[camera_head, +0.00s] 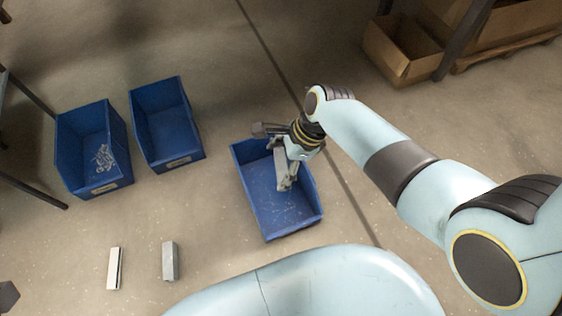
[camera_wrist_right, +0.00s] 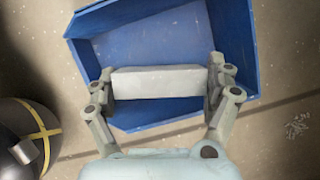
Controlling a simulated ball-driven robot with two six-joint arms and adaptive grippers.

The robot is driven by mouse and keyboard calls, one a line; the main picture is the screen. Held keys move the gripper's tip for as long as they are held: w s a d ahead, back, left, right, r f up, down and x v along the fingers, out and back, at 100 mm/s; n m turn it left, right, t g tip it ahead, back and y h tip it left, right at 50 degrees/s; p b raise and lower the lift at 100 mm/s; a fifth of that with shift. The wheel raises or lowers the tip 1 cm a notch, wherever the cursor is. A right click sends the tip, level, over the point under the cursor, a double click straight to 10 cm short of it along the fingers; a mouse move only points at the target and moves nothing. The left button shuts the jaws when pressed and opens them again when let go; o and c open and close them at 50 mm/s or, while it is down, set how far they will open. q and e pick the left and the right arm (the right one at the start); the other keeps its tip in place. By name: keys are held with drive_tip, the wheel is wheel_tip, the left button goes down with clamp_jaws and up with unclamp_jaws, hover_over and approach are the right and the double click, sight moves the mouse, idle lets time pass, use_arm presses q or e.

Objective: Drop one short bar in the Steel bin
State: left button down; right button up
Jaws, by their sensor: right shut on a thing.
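My right gripper (camera_head: 286,170) is over the blue bin (camera_head: 305,212) in the middle of the head view. It is shut on a short pale grey bar (camera_wrist_right: 158,82), which lies crosswise between its two fingers in the wrist view. Behind the bar the wrist view shows the blue bin's floor and walls (camera_wrist_right: 243,45). I cannot tell how high the bar is above the bin floor. Two more short bars, one pale (camera_head: 115,268) and one grey (camera_head: 170,261), lie apart at the lower left. No bin label is readable. My left gripper is out of view.
Two more blue bins stand at the left: one (camera_head: 67,150) with small shiny metal parts (camera_head: 104,157) inside, one (camera_head: 166,125) seemingly empty. Cardboard boxes (camera_head: 398,50) are at the upper right. The surface between the bins and bars is clear.

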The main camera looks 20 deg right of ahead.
idle(0.3)
drive_tip(key=o, duration=1)
drive_tip(key=shift+o, duration=0.2)
drive_tip(key=v, duration=1.2)
drive_tip(key=shift+f, duration=0.1)
